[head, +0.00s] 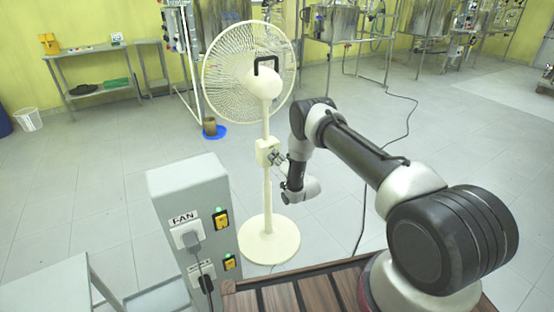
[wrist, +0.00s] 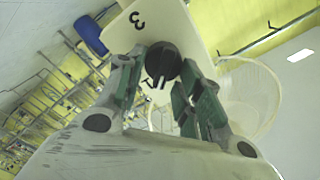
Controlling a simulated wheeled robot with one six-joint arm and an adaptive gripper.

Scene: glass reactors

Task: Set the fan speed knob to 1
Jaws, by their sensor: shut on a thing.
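The cream pedestal fan (head: 265,85) stands on the floor, with its control box (head: 263,147) partway up the pole. My gripper (head: 279,160) reaches the box from the right. Light marks show on the lower part of the knob. The other figures are partly hidden, and I cannot tell which setting it points to.
A grey cabinet (head: 185,180) labelled FAN, with a plug and yellow switches, stands at the left front. A slatted brown wooden surface (head: 300,290) is at the bottom. A dark cable (head: 410,115) lies on the floor to the right. Open tiled floor surrounds the fan.

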